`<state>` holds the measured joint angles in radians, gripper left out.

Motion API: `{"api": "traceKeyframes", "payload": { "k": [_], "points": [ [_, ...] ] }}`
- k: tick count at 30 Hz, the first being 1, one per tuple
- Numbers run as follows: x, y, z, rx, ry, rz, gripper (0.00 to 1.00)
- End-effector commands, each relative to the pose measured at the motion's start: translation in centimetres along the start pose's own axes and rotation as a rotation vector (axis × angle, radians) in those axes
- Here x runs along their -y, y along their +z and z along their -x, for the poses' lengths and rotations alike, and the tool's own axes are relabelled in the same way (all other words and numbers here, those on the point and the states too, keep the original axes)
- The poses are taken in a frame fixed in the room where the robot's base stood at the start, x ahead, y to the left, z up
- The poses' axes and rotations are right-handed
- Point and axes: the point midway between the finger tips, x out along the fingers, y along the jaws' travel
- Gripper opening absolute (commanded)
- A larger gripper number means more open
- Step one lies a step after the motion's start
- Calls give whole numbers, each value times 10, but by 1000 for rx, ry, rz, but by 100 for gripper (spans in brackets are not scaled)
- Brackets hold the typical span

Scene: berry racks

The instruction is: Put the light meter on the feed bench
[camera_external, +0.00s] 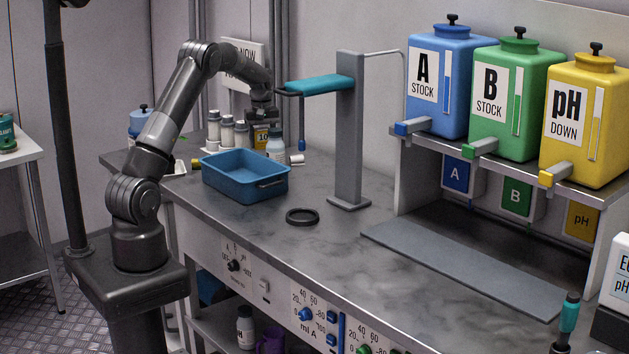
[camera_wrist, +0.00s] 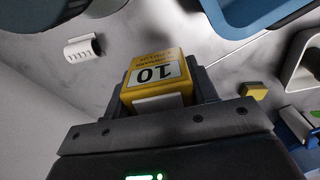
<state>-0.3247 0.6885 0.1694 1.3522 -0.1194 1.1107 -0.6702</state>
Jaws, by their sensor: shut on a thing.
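My gripper (camera_external: 262,118) is at the back left of the grey bench (camera_external: 345,250), behind the blue tray (camera_external: 230,187). The small print is too blurred to read, and I cannot tell whether this box is the light meter. I cannot tell whether the box touches the bench. No other thing in view is clearly a light meter.
White bottles (camera_external: 227,133) stand left of my gripper, and a pale bottle (camera_external: 275,146) stands close on its right. A grey post with a teal arm (camera_external: 348,130) rises to the right. A black ring (camera_external: 302,216) lies on the bench. The front middle of the bench is clear.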

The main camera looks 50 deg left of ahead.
Motion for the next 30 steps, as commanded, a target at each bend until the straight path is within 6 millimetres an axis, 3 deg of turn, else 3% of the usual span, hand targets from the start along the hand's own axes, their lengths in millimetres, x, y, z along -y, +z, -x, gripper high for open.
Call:
{"api": "traceKeyframes", "payload": {
  "k": [12, 24, 25, 30],
  "points": [
    [0, 0, -54, 0, 0, -1, 26],
    [0, 0, -60, -1, 1, -1, 26],
    [0, 0, -60, -1, 1, -2, 55],
    [0, 0, -60, -1, 1, -2, 69]
  ]
}}
